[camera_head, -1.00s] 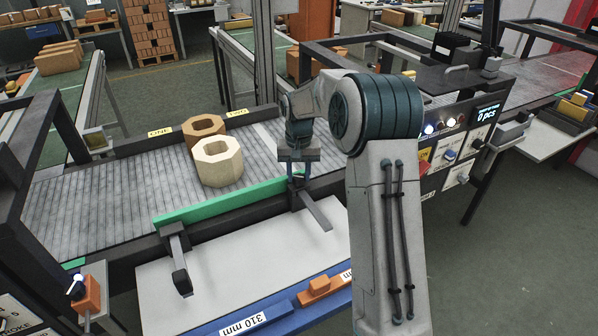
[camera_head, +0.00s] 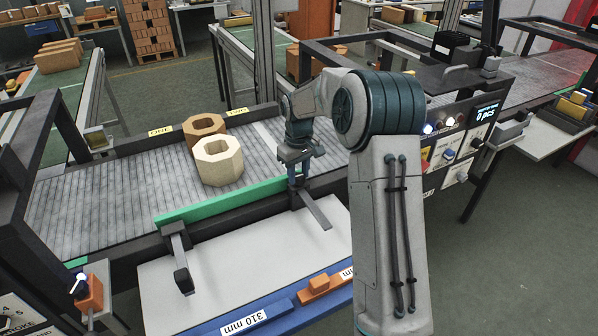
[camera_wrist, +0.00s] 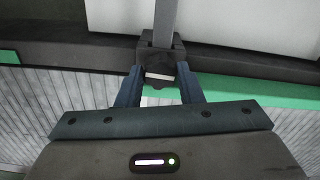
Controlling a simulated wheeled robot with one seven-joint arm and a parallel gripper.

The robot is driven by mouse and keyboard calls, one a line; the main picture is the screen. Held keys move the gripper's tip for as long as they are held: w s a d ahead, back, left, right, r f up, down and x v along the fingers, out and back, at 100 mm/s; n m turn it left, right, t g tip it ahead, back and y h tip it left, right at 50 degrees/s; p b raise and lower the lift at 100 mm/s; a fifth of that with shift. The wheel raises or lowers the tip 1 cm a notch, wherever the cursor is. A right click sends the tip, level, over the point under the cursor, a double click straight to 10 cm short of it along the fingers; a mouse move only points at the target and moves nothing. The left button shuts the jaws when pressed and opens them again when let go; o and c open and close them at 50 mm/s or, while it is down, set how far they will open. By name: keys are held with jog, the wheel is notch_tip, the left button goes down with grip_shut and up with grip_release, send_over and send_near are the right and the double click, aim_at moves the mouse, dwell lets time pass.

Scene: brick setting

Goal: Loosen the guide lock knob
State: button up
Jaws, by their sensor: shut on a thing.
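The guide lock knob (camera_wrist: 161,74) is a small dark knob in the wrist view, at the clamp block (camera_wrist: 161,48) on the guide's bracket. My gripper (camera_wrist: 160,84) has one blue finger on each side of it and is shut on it. In the head view my gripper (camera_head: 297,170) is at the right end of the green guide rail (camera_head: 235,202), and my wrist hides the knob there. The rail also shows in the wrist view (camera_wrist: 240,92), behind the fingers.
A cream hollow block (camera_head: 219,172) and a brown one (camera_head: 205,127) stand on the roller conveyor (camera_head: 110,195) behind the rail. A second bracket arm (camera_head: 180,262) is at the left. A white table (camera_head: 240,255) with a blue 310 mm gauge (camera_head: 262,316) lies in front.

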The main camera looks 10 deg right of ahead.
aim_at(298, 176)
jog(key=shift+r, duration=0.1)
dwell(0.3)
jog(key=o, duration=1)
jog(key=shift+c, duration=0.2)
notch_tip(298, 176, up, 14)
